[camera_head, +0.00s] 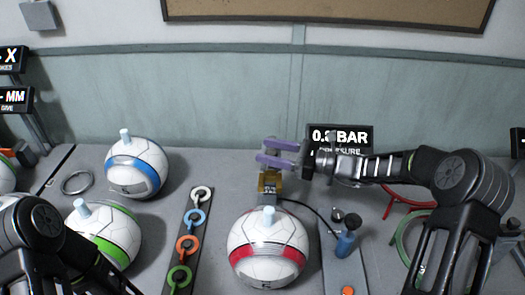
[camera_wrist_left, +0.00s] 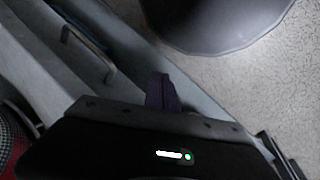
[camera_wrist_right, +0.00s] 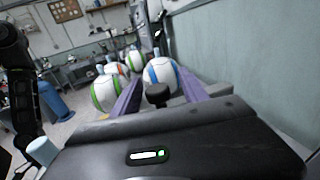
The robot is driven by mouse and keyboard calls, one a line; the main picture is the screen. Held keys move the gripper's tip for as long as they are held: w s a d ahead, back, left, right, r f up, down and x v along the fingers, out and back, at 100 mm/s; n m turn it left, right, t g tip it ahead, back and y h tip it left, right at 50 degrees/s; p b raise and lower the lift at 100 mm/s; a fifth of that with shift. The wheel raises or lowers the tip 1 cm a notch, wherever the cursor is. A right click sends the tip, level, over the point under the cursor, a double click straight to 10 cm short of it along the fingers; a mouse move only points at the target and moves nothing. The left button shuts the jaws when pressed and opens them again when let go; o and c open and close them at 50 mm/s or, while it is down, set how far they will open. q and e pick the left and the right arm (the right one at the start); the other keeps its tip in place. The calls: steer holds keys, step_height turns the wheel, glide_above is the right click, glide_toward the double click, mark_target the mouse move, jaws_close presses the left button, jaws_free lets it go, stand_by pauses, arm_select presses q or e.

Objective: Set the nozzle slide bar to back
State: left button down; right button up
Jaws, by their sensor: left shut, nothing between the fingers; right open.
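A brass-coloured block (camera_head: 269,183) stands behind the red-banded ball (camera_head: 266,250), with a dark cable beside it. I cannot tell for sure which part is the nozzle slide bar. My right gripper (camera_head: 275,152) reaches in from the right, with its purple fingers open just above and behind the block in the head view. In the right wrist view a dark rounded knob (camera_wrist_right: 158,94) shows between the open fingers; contact cannot be told. My left gripper (camera_wrist_left: 163,93) is shut and empty over the floor, away from the table; its fingers are outside the head view.
A sign reading BAR (camera_head: 340,137) stands behind my right wrist. A blue-banded ball (camera_head: 136,167) and a green-banded ball (camera_head: 103,236) are at left.

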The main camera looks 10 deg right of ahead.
steer(key=b+v, duration=0.1)
steer(key=v, duration=0.4)
steer(key=shift+d, duration=0.1)
stand_by(0.3)
